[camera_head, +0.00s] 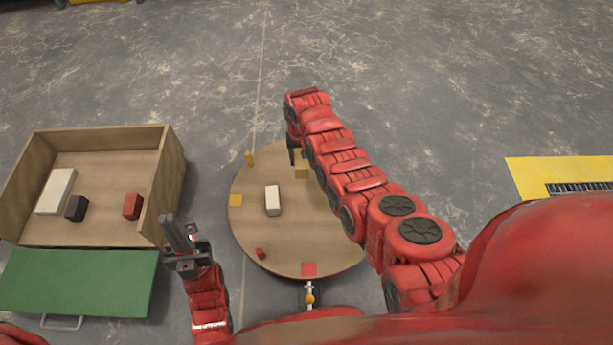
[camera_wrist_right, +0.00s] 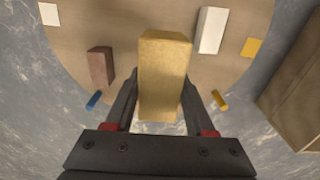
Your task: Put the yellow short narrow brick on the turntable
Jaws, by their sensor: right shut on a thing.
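The yellow brick (camera_head: 301,172) is at the far edge of the round wooden turntable (camera_head: 250,225), partly hidden by my right arm in the head view. In the right wrist view the yellow brick (camera_wrist_right: 165,80) stands between the two fingers of my right gripper (camera_wrist_right: 160,105), which is shut on it. It lies over the turntable's rim area; whether it touches the surface I cannot tell. In the head view my right gripper (camera_head: 293,150) is mostly hidden by its arm. My left gripper (camera_head: 178,235) is beside the turntable's left edge, away from the brick; its finger gap is unclear.
A white brick (camera_head: 272,200) and a brown-red brick (camera_wrist_right: 100,66) stand on the turntable, with yellow (camera_head: 235,200) and red (camera_head: 308,269) squares and small pegs near its rim. A wooden box (camera_head: 105,232) with several bricks and a green panel (camera_head: 80,283) are left.

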